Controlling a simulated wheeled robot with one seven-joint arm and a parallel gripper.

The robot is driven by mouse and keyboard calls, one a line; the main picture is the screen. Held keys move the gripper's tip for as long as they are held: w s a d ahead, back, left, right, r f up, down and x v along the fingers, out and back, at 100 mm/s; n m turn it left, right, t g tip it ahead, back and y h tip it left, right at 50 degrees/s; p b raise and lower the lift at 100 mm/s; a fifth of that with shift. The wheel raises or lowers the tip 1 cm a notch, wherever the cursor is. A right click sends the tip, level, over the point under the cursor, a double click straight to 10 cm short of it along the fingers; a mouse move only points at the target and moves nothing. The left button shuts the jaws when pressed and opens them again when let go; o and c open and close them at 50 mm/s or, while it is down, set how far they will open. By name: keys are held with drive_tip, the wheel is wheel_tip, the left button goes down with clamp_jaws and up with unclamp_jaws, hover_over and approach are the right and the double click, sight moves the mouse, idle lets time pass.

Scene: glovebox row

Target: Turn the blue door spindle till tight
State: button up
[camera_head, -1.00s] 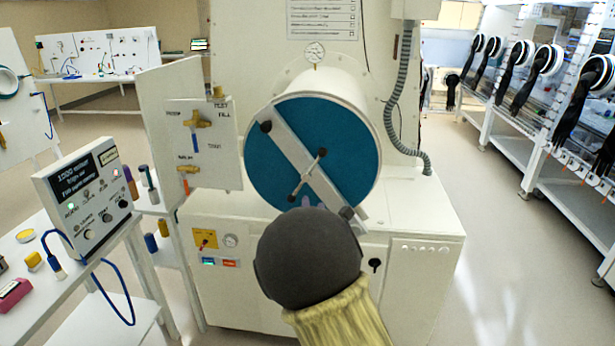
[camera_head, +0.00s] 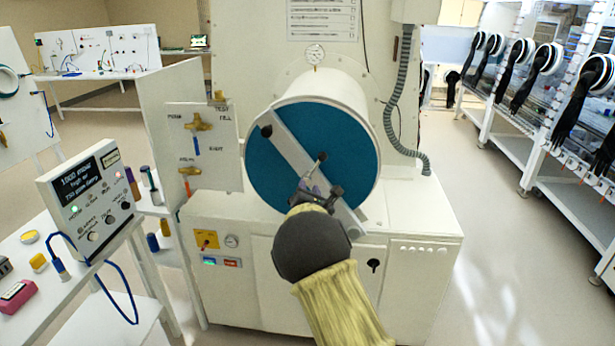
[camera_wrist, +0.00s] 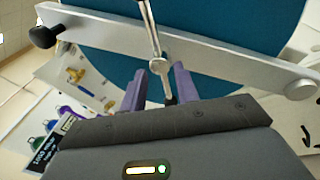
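The round blue door (camera_head: 352,140) closes the front of a white cylinder, with a grey metal bar (camera_head: 283,145) lying diagonally across it. The spindle's thin cross handle (camera_head: 316,166) sits at the middle of the bar, its upper end pointing up and right. It also shows in the wrist view (camera_wrist: 149,25), running down past its hub to a dark tip. My gripper (camera_wrist: 160,72) is open, with its two purple fingers on either side of the handle's lower part. The tip lies nearer the right finger; contact is unclear. In the head view my gripper (camera_head: 318,190) partly hides the handle's lower end.
A valve panel (camera_head: 215,150) stands left of the door. A control box (camera_head: 90,195) sits on a white bench at the left. A grey hose (camera_head: 390,110) runs down at the right. Open floor (camera_head: 500,270) lies right of the cabinet.

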sight(307, 179)
drive_tip(key=shift+w+a+p, duration=0.2)
drive_tip(key=shift+w+p, duration=0.05)
drive_tip(key=shift+w, duration=0.75)
drive_tip(key=shift+w+a+p, duration=0.15)
drive_tip(key=shift+w+p, duration=0.15)
drive_tip(key=shift+w, duration=0.75)
drive_tip(key=shift+w+a+p, duration=0.2)
drive_tip(key=shift+w+p, duration=0.05)
drive_tip(key=shift+w, duration=0.75)
drive_tip(key=shift+c, duration=0.2)
clamp_jaws()
